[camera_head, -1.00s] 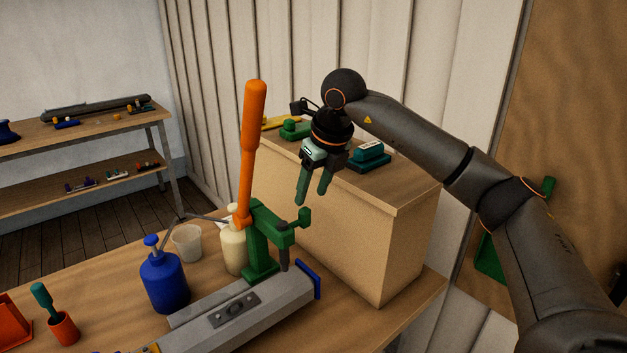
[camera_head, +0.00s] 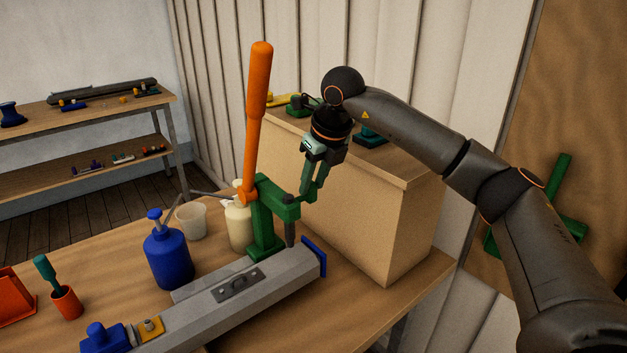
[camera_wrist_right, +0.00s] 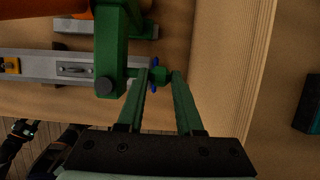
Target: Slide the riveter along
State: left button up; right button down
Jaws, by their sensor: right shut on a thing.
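The riveter (camera_head: 264,228) is a green press with a long orange lever (camera_head: 256,100) pointing up. It stands at the far end of a grey spar (camera_head: 215,310) on the bench, and its green body also shows in the right wrist view (camera_wrist_right: 110,45). My right gripper (camera_head: 308,192) is at the riveter's right side. In the right wrist view its green fingers (camera_wrist_right: 166,78) are shut on the small green knob (camera_wrist_right: 161,75) projecting from the riveter. The fingers partly hide the knob in the head view.
A large wooden box (camera_head: 370,220) stands close to the right of the riveter. A blue end piece (camera_head: 314,256) sits at the spar's far end.

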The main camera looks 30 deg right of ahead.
jog(key=shift+a+f, duration=0.1)
jog(key=shift+f, duration=0.1)
jog(key=a, duration=0.8)
jog(key=shift+s+a+f, duration=0.15)
jog(key=shift+s+a, duration=0.25)
jog(key=shift+s, duration=0.05)
jog(key=shift+c, duration=2.4)
grip_release()
jog(key=b+v, duration=0.1)
jog(key=v, duration=1.2)
jog(key=shift+w, duration=0.15)
